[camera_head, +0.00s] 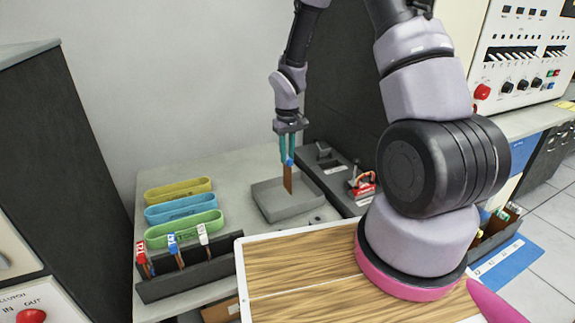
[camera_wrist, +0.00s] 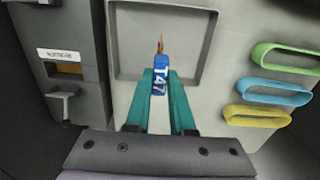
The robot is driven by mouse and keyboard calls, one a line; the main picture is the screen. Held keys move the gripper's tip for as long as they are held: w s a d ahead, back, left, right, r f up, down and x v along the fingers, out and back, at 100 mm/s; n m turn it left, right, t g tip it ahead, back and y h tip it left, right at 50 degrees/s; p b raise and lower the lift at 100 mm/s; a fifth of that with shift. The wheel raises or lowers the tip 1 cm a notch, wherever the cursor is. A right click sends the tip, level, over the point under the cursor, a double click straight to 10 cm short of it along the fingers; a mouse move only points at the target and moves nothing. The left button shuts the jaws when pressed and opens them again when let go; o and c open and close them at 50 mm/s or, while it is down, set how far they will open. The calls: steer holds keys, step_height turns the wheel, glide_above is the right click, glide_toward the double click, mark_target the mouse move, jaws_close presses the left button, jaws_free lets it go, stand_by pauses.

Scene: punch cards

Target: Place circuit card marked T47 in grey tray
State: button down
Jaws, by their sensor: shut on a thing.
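My gripper (camera_head: 287,160) has teal fingers, and in the wrist view (camera_wrist: 160,95) they are shut on the blue end of a card. That blue end is marked T47. The T47 card (camera_head: 288,181) hangs upright from the fingers, its brown body pointing down. The grey tray (camera_head: 296,214) is a shallow square on the table. In the head view the card hangs in front of the tray's back part, over it. In the wrist view the tray (camera_wrist: 207,45) lies beyond the fingertips. I cannot tell whether the card's lower end touches the tray floor.
A dark rack (camera_head: 190,280) with red, blue and white-topped cards stands at the front left. Yellow, blue and green oval holders (camera_head: 180,214) lie left of the tray. A dark machine (camera_head: 335,175) stands right of it. A wooden board (camera_head: 300,270) is in front.

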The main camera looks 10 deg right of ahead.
steer(key=shift+f, duration=1.8)
steer(key=c, duration=0.8)
jaws_free()
step_height(320, 180, up, 12)
steer(key=r, duration=0.1)
step_height(320, 180, up, 18)
steer(key=m+t, duration=0.3)
glide_above(287, 163)
steer(key=s+d, duration=0.5)
steer(key=s, duration=0.1)
steer(key=shift+s+d+r+m+t+y, duration=0.3)
steer(key=shift+s+r+m+t, duration=0.4)
steer(key=shift+s+r, duration=1.35)
steer(key=shift+s+d+r+m+t+y, duration=0.3)
steer(key=shift+s+r+m+t, duration=0.35)
steer(key=shift+s+r, duration=1.45)
steer(key=shift+s+d+r+m+t+y, duration=0.15)
steer(key=shift+s+r+m+t+y, duration=0.55)
steer(key=shift+s, duration=2.35)
